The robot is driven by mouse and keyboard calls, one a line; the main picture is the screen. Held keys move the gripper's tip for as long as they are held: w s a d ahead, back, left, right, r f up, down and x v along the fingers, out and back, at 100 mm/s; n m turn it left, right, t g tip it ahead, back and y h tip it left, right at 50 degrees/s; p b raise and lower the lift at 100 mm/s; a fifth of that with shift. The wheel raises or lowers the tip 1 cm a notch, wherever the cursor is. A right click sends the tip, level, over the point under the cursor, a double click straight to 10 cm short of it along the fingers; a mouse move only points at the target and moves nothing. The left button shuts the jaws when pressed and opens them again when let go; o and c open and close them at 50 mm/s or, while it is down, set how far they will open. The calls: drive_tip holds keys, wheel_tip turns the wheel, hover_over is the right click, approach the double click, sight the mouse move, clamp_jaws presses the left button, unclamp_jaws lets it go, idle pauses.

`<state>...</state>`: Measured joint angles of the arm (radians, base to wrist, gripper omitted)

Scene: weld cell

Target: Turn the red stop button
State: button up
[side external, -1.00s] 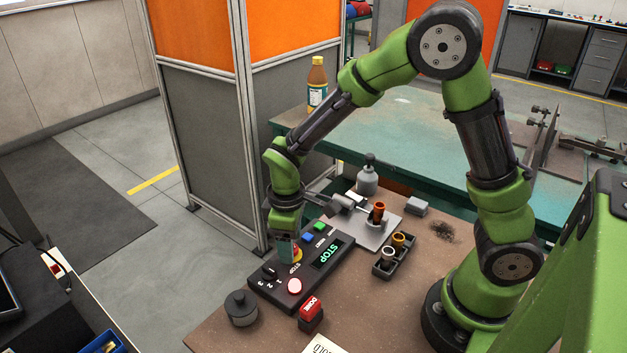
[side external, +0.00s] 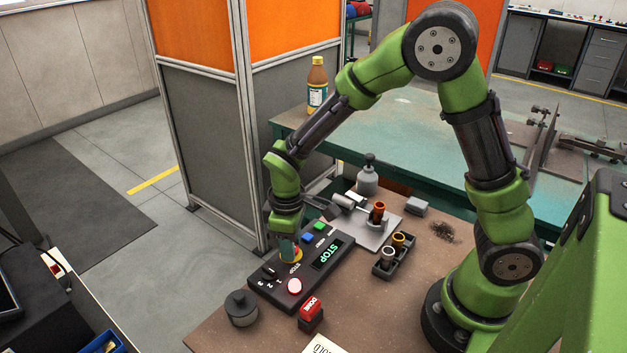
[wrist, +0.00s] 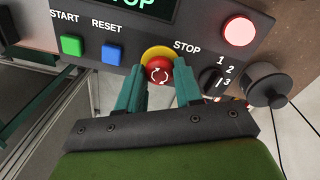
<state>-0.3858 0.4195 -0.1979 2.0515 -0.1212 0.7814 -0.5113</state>
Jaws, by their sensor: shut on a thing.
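The red stop button (wrist: 158,72) sits on a yellow collar (wrist: 157,52) on the black control panel (wrist: 190,20). White curved arrows mark its face. My gripper (wrist: 158,85) has its two teal fingers closed on either side of the red button in the wrist view. In the side external view my gripper (side external: 287,248) is down over the panel (side external: 317,277) and hides most of the button. A bit of the yellow collar (side external: 298,256) shows there. The panel's screen (side external: 327,254) reads STOP in green.
Beside the button are a green START button (wrist: 71,45), a blue RESET button (wrist: 112,53), a numbered selector (wrist: 211,80) and a lit red lamp (wrist: 239,31). A dark round knob-topped pot (side external: 241,308), a red DONE block (side external: 311,309) and a tray of cups (side external: 394,257) stand nearby.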

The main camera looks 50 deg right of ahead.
drive_tip(key=shift+m, duration=3.4)
drive_tip(key=o, duration=1.1)
drive_tip(key=shift+c, duration=0.2)
wheel_tip(320, 180, up, 17)
drive_tip(key=shift+a, duration=0.25)
drive_tip(key=shift+w+f, duration=0.1)
